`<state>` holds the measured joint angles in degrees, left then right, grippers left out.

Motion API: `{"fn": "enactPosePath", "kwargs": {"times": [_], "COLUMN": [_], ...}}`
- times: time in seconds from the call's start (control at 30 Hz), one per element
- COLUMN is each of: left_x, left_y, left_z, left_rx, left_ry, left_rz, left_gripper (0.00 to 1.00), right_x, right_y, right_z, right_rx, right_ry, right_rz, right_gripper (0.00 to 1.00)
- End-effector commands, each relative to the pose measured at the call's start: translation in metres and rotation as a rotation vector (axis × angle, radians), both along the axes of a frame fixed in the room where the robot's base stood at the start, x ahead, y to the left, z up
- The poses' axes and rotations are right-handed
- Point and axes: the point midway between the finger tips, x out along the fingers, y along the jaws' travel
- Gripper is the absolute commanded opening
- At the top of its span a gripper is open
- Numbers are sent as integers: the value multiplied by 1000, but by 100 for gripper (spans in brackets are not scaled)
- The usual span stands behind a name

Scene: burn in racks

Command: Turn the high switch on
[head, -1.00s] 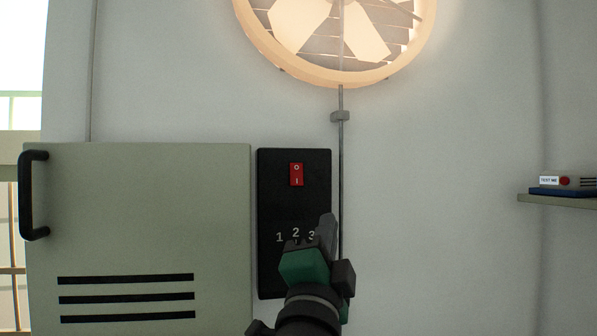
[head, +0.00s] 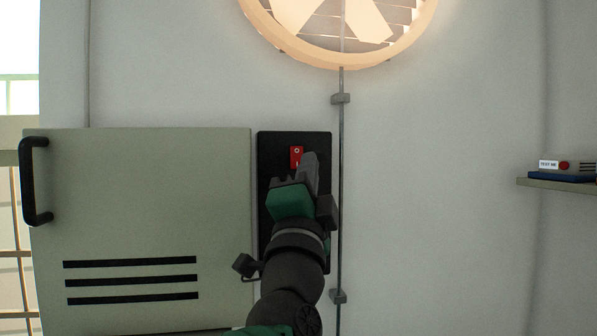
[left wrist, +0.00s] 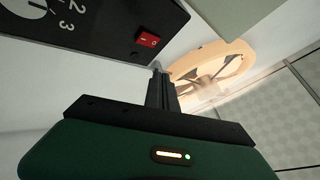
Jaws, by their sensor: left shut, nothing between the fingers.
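A red rocker switch (head: 296,156) sits high on a black control panel (head: 267,150) on the wall. In the left wrist view the red switch (left wrist: 147,40) shows on the black panel (left wrist: 100,25), with a knob and the numbers 2 and 3 at the left. My left gripper (head: 309,160) is shut and empty. In the head view its fingertips overlap the lower right of the switch; I cannot tell whether they touch it. In the left wrist view the fingers (left wrist: 159,75) end below and right of the switch. My gripper and arm hide the panel's numbers in the head view.
A grey-green cabinet door (head: 150,200) with a black handle (head: 32,182) is left of the panel. A thin conduit (head: 341,120) runs down the wall at its right. A lit round fan (head: 340,58) is above. A shelf (head: 556,186) holds a small box at the right.

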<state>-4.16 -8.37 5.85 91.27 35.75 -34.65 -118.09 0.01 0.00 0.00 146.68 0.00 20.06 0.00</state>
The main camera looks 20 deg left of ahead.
Motion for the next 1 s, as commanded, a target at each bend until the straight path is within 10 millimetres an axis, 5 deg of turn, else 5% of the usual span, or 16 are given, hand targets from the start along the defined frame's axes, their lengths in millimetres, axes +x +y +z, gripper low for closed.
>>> {"fn": "enactPosePath", "kwargs": {"times": [0.4,1.0], "left_x": [39,42], "left_y": [27,28], "left_z": [-6,-6], "left_rx": [0,1], "left_ry": [0,0], "left_rz": [0,-1], "left_gripper": [0,0], "right_x": [0,0], "right_y": [0,0], "right_z": [-6,-6], "right_rx": [0,0], "right_ry": [0,0], "right_rz": [0,0], "right_gripper": [76,76]}}
